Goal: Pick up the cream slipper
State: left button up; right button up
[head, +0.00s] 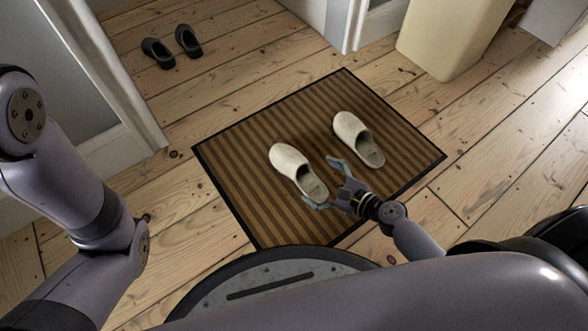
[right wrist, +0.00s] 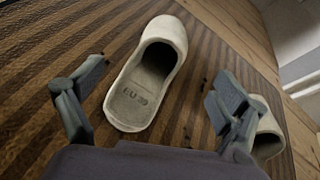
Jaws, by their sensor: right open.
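Two cream slippers lie side by side on a striped mat (head: 235,160) in the head view, the left one (head: 287,160) and the right one (head: 351,127). Their closed toes point away and their open heels face me. My right gripper (head: 327,184) is open at the heel of the left slipper. In the right wrist view the gripper (right wrist: 158,78) has its fingers spread, one on each side of the left slipper (right wrist: 168,38), whose insole shows dark lettering. The right slipper (right wrist: 267,138) is partly hidden behind a finger. I cannot tell whether the fingers touch the slippers. My left gripper is out of view.
A pair of dark clogs (head: 158,52) stands on the floorboards at the upper left. A cream bin-like container (head: 452,40) stands at the upper right. A white door frame (head: 115,85) is on the left. Bare floor surrounds the mat.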

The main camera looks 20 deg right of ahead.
aim_at(302, 176)
jog(key=x, duration=0.3)
jog(key=shift+w+a+f+b, duration=0.1)
jog(key=shift+b, duration=0.2)
jog(key=b+x, duration=0.2)
jog(key=x, duration=0.2)
jog(key=shift+w+f, duration=0.1)
jog(key=shift+w+a+f, duration=0.15)
jog(key=shift+w+a, duration=0.1)
jog(key=shift+w, duration=0.25)
jog(key=shift+c, duration=0.3)
jog(key=shift+s, duration=0.1)
jog(key=c, duration=1.4)
